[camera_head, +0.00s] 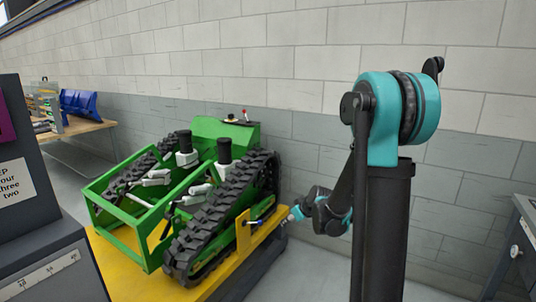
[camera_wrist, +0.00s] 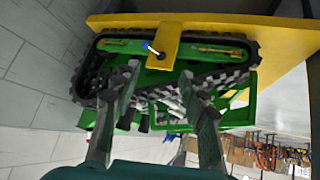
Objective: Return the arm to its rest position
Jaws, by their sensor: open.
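My arm shows in the head view, bent at its teal joints and stretched down and to the left toward the green tracked carrier (camera_head: 205,190). My gripper (camera_wrist: 160,72) shows in the wrist view with its two dark fingers spread apart and nothing held between them. Its tips point toward the carrier's side, near the yellow bracket (camera_wrist: 166,42) with a small blue-and-white piece beside it. In the head view the yellow bracket (camera_head: 243,232) sits at the near right track. My fingers are too small there to tell whether they touch anything.
The carrier stands on a yellow platform (camera_head: 117,270). A block wall (camera_head: 300,65) closes the back.

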